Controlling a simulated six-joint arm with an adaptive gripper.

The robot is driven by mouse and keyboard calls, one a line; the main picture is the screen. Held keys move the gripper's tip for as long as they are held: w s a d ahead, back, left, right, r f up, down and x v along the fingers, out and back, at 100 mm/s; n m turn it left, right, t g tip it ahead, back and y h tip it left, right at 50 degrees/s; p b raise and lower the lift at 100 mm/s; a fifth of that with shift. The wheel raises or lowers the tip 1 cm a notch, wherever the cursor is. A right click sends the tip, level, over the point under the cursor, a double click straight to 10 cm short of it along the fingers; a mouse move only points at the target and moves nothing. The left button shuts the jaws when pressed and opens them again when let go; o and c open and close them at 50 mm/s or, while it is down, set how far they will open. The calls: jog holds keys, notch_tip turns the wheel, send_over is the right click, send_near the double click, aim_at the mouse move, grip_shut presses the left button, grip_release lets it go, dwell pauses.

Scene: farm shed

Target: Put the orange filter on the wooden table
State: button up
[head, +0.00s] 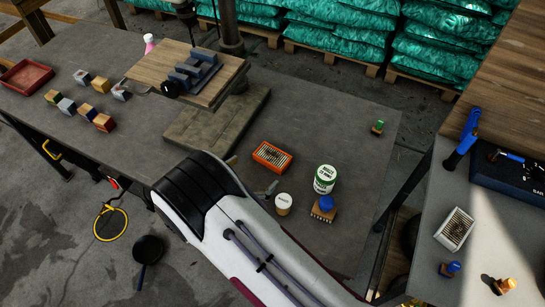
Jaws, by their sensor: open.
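The orange filter (272,156), a box-shaped frame with a pale pleated face, lies on the dark grey bench near its middle. A square wooden table (153,68) is mounted on the metal column above the bench, up and left of the filter. A grey stepped vise-like block (193,75) sits on its right part; its left part is mostly bare. My white arm with a black joint reaches in from the bottom, just below and left of the filter. My gripper cannot be made out; the arm appears to hide it. The filter lies apart from the visible arm.
A green-and-white tin (325,179), a cream tub (283,204) and a blue-topped brush (324,208) stand near the filter. Several small blocks (66,106) and a red tray (25,76) lie at left. A white filter (455,229) lies on the right bench.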

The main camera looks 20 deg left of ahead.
aim_at(266, 163)
jog(key=shift+w, duration=0.1)
jog(key=shift+d+x, duration=0.1)
jog(key=shift+x, duration=1.15)
jog(key=shift+d+x, duration=0.15)
jog(key=shift+x, duration=1.1)
jog(key=c, duration=1.3)
jog(key=shift+r, duration=0.2)
jog(key=shift+r, duration=4.8)
